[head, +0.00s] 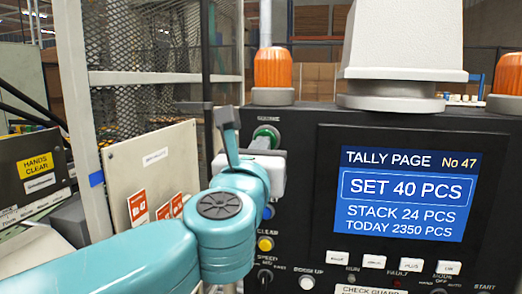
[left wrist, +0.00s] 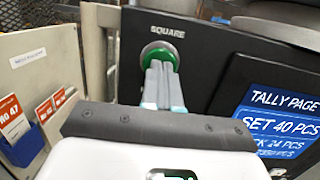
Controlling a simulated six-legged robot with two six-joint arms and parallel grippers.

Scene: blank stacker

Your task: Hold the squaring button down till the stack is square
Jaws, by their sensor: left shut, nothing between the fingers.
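The squaring button is a green round button (head: 268,132) in a pale ring, high on the left part of the black control panel. In the left wrist view the green button (left wrist: 161,55) sits under the word SQUARE. My left gripper (head: 262,143) is shut and empty, its fingertips in front of the button's lower part. In the left wrist view the closed fingers (left wrist: 160,72) overlap the lower part of the green face. I cannot tell whether they touch or press it. The stack is not in view. My right gripper is not in view.
A blue screen (head: 402,195) reads SET 40 PCS, STACK 24 PCS, TODAY 2350 PCS. A yellow button (head: 265,244) sits lower on the panel. An orange beacon (head: 273,68) stands on top. A beige board (head: 157,170) with red cards and a mesh guard are at left.

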